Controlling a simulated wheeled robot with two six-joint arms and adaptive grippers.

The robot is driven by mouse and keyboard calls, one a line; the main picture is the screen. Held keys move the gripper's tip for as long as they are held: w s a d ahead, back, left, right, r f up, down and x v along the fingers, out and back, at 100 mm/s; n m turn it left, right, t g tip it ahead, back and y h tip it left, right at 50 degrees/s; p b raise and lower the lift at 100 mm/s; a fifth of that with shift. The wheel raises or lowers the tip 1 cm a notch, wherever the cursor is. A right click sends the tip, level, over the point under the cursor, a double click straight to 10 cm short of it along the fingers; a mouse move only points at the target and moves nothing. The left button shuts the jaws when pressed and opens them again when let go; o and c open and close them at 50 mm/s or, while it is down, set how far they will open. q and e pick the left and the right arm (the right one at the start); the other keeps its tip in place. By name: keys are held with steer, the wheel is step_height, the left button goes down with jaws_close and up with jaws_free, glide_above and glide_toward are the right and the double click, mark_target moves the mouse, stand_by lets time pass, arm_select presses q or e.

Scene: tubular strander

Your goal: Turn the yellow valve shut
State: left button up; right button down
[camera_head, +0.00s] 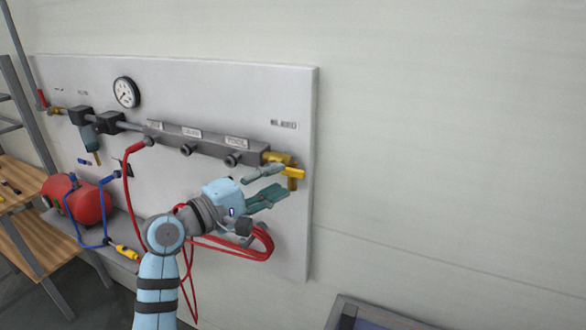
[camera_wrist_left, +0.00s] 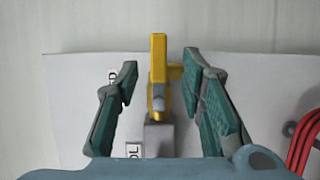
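The yellow valve (camera_head: 294,172) sits at the right end of the grey manifold on the white panel, next to the TOOL label. It has a brass body (camera_head: 279,158) and a yellow lever. In the left wrist view the yellow lever (camera_wrist_left: 158,60) stands between the two fingers, with a visible gap on each side. My left gripper (camera_head: 276,179) is open, with its green-grey fingers pointing at the valve. It holds nothing, and I cannot tell if any finger touches the valve. My right gripper is out of view.
The grey manifold (camera_head: 190,142) carries several ports, and a red hose (camera_head: 130,158) hangs from one. Looped red hose (camera_head: 262,243) lies close below my left wrist. A gauge (camera_head: 126,92) and a red tank (camera_head: 88,204) are at left. The wall on the right is clear.

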mark_target(291, 174)
arm_select(q)
steer(key=x, duration=0.5)
steer(key=shift+w+d+r, duration=0.1)
steer(key=shift+d, duration=0.15)
jaws_close()
